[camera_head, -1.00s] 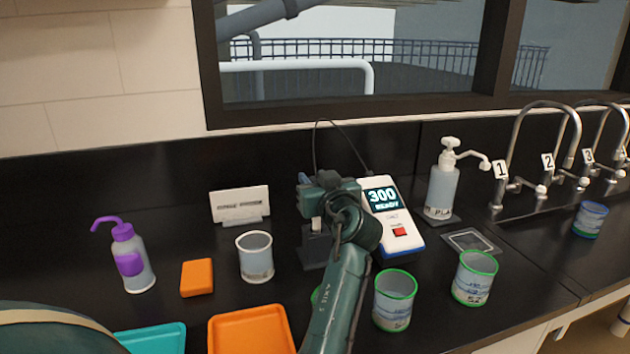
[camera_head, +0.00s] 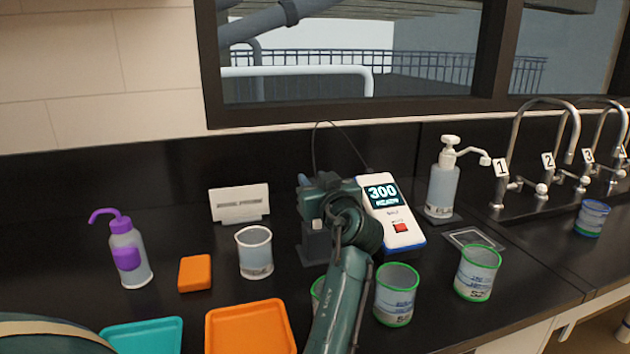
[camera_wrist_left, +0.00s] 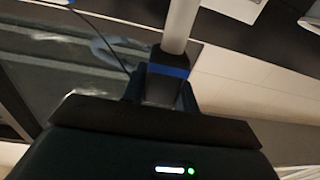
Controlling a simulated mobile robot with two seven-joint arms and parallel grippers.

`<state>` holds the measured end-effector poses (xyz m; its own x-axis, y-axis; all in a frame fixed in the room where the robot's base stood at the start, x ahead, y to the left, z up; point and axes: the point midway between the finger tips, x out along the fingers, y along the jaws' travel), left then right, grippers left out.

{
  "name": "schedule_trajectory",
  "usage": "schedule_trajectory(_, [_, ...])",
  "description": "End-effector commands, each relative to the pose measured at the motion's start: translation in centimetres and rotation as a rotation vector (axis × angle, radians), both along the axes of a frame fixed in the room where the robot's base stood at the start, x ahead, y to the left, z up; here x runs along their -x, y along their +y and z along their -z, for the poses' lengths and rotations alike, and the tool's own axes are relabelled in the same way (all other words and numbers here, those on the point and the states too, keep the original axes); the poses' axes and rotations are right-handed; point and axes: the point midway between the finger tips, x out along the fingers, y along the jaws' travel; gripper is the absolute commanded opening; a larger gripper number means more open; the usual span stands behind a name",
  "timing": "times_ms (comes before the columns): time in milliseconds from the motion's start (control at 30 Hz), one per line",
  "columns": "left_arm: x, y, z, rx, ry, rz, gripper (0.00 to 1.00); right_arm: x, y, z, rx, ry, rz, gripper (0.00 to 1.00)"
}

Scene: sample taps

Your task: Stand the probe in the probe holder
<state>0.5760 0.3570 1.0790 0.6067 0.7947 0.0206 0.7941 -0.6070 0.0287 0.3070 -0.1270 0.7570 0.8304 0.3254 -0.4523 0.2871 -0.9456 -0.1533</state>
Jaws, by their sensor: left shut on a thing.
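My left gripper (camera_head: 312,196) is shut on the probe, above and against the view of the dark grey probe holder (camera_head: 313,250). In the left wrist view the probe (camera_wrist_left: 180,25) is a pale grey rod with a blue band (camera_wrist_left: 169,70) at the jaws (camera_wrist_left: 163,88). In the head view the gripper and wrist hide most of the probe and part of the holder. I cannot tell whether the probe's lower end is inside the holder. A thin black cable loops up behind the gripper towards the meter (camera_head: 405,238), which reads 300. My right gripper is not in view.
Green-rimmed beakers (camera_head: 395,297) (camera_head: 477,272) stand right of my arm; another is partly hidden behind it. A clear beaker (camera_head: 254,254), orange block (camera_head: 195,273), wash bottle (camera_head: 128,262) and orange tray (camera_head: 250,312) are left. A pump bottle (camera_head: 442,190) stands behind the meter's right.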

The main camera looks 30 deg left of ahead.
Motion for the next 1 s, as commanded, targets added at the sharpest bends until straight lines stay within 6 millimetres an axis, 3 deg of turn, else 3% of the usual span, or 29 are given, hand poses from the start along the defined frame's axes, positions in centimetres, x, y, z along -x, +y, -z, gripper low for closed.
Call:
schedule_trajectory(33, [-0.11,0.39,2.58,0.005,0.046,-0.005,0.09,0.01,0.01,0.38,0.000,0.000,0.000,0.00])
schedule_trajectory(67, [-0.11,0.39,2.59,0.005,0.046,-0.005,0.09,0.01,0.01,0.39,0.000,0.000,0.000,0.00])
schedule_trajectory(100, [-0.11,0.40,2.59,0.005,0.046,-0.006,0.31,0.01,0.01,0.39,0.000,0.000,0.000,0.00])
schedule_trajectory(300, [-0.11,0.43,2.59,0.004,0.046,-0.006,0.48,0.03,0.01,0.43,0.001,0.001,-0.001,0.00])
schedule_trajectory(400, [-0.10,0.44,2.58,0.003,0.045,-0.006,0.54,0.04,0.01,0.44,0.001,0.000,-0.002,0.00])
schedule_trajectory(567, [-0.10,0.47,2.61,0.003,0.046,-0.006,0.56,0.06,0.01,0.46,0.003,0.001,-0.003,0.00])
schedule_trajectory(900, [-0.10,0.50,2.58,0.001,0.046,-0.006,0.83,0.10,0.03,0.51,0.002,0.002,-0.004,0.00])
schedule_trajectory(1000, [-0.10,0.50,2.57,0.001,0.046,-0.007,0.83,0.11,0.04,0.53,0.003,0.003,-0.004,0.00])
